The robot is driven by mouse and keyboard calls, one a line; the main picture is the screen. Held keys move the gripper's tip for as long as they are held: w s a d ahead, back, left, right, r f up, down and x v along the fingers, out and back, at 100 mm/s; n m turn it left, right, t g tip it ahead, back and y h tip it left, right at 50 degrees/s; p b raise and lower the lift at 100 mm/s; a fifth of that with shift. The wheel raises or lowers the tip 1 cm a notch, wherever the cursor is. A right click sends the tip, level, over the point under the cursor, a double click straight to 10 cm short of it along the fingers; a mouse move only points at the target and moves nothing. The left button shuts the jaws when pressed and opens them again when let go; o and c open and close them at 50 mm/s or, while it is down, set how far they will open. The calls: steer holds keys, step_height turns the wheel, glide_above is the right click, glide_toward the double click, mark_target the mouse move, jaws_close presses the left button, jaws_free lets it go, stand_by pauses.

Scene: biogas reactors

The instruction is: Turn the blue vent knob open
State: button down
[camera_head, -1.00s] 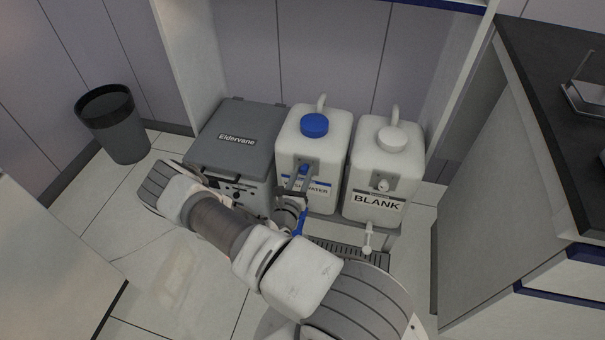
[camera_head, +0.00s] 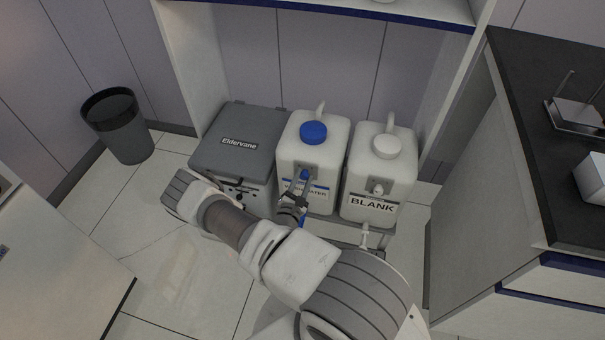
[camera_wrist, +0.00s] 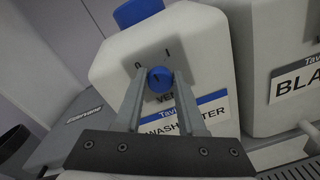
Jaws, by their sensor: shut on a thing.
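The blue vent knob (camera_wrist: 159,79) is on a grey plate marked "0", "I" and "VE..." on the front of a white wash water jug. In the wrist view my gripper (camera_wrist: 158,84) has its two fingers on either side of the knob, shut on it. A dark mark on the knob's face points up, roughly between the "0" and the "I". In the head view the knob (camera_head: 305,174) shows small above my gripper (camera_head: 301,184). The jug (camera_head: 298,155) has a blue cap (camera_head: 313,132). My fingers partly hide the plate and label.
A white jug labelled BLANK (camera_head: 362,207) stands close on the right. A grey Eldervane box (camera_head: 238,142) stands close on the left. A dark bin (camera_head: 118,125) is farther left, and a dark-topped counter (camera_head: 545,165) is at the right.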

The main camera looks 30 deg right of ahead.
steer(key=m+p, duration=0.4)
steer(key=m, duration=0.1)
steer(key=shift+s+r, duration=0.1)
steer(key=shift+m+p, duration=1.4)
steer(key=shift+m, duration=0.9)
steer(key=shift+f, duration=0.2)
steer(key=c, duration=0.5)
jaws_free()
